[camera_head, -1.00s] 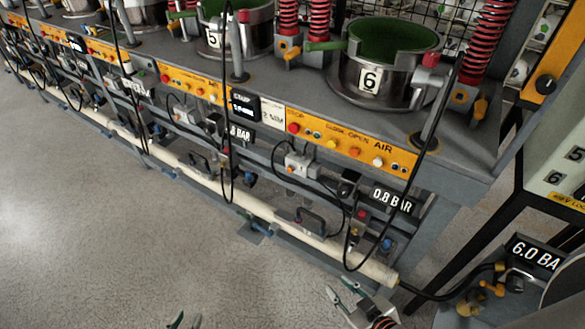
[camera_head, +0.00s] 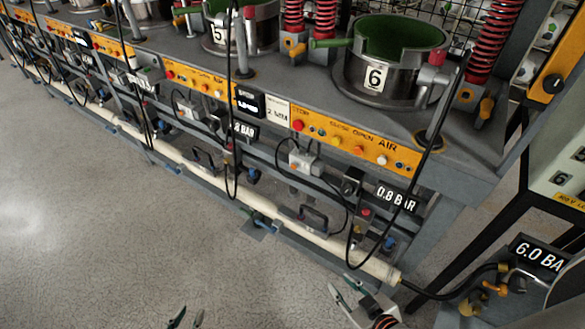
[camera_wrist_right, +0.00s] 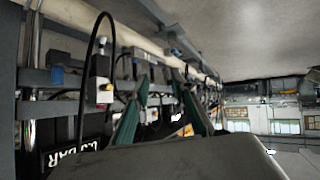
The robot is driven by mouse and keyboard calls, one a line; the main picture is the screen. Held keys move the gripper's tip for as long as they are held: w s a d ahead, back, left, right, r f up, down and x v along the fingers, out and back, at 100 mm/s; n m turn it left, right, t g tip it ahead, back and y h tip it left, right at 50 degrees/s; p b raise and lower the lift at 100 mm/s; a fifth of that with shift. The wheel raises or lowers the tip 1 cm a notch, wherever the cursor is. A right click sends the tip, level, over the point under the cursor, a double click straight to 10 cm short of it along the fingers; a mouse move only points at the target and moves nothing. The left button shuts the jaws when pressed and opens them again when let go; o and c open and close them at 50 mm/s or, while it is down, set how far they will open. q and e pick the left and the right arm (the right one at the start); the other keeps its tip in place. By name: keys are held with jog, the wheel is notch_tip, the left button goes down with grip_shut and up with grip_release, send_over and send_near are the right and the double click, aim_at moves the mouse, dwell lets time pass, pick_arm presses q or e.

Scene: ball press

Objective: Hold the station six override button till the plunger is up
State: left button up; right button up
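Station six is the steel pot (camera_head: 376,92) with a green inside and a "6" label. Below its front edge is an orange button panel (camera_head: 352,143) with red, orange, yellow and white buttons. Under it, a small valve box with a red button (camera_head: 365,212) hangs near the 0.8 BAR display (camera_head: 396,198). I cannot read which button is the override. My right gripper (camera_head: 344,286) is open and empty, low before the bench. My left gripper (camera_head: 188,318) is open at the bottom edge.
A cream pipe (camera_head: 325,247) runs along the bench's lower front. Black hoses (camera_head: 430,130) loop down before the panel. A 6.0 BAR display (camera_head: 538,255) and fittings stand at the right. The grey floor at the left is clear.

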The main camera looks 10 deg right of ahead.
dwell(0.4)
grip_shut()
dwell(1.1)
